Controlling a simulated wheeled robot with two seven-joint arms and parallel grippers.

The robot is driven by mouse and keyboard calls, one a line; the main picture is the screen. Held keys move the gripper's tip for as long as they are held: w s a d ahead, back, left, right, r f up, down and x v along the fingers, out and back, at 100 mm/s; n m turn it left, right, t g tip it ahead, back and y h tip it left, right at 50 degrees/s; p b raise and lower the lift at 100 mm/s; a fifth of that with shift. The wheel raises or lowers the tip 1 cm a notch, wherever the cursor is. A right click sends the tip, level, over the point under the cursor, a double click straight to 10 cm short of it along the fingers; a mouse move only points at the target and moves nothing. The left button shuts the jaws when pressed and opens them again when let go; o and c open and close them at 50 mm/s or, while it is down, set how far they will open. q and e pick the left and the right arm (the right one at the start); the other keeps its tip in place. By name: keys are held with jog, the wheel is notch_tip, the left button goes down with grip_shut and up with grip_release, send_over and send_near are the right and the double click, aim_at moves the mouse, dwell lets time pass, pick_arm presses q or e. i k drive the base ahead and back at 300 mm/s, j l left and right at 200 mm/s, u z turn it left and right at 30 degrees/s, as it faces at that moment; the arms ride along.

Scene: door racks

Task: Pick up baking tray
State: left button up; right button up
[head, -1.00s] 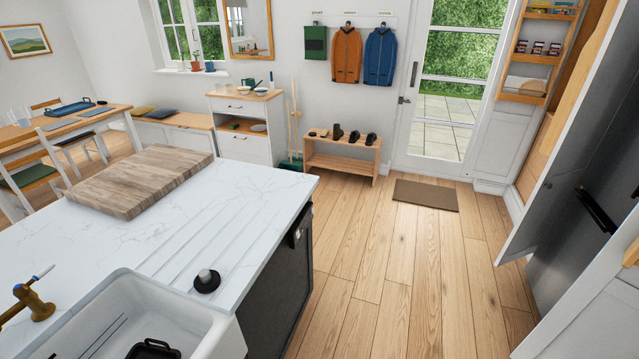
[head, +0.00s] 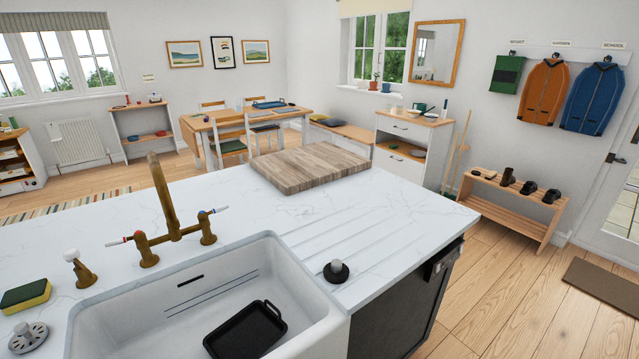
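A black rectangular baking tray (head: 246,331) with raised sides lies in the white sink basin (head: 305,272), at the bottom edge of the head view. Its near edge comes close to the frame's lower border. Neither of my grippers shows in this view.
The brass tap (head: 170,205) stands behind the sink. A sponge (head: 25,296) and a drain strainer (head: 28,337) lie to its left, a black plug (head: 336,271) to its right. A wooden board (head: 311,168) lies on the white worktop (head: 408,212).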

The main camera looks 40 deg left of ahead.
aim_at(253, 330)
jog(key=u, duration=1.55)
jog(key=i+l+u, duration=0.1)
jog(key=l+u, duration=0.35)
jog(key=l, duration=0.4)
jog(key=l+u, duration=0.5)
jog(key=l, duration=0.35)
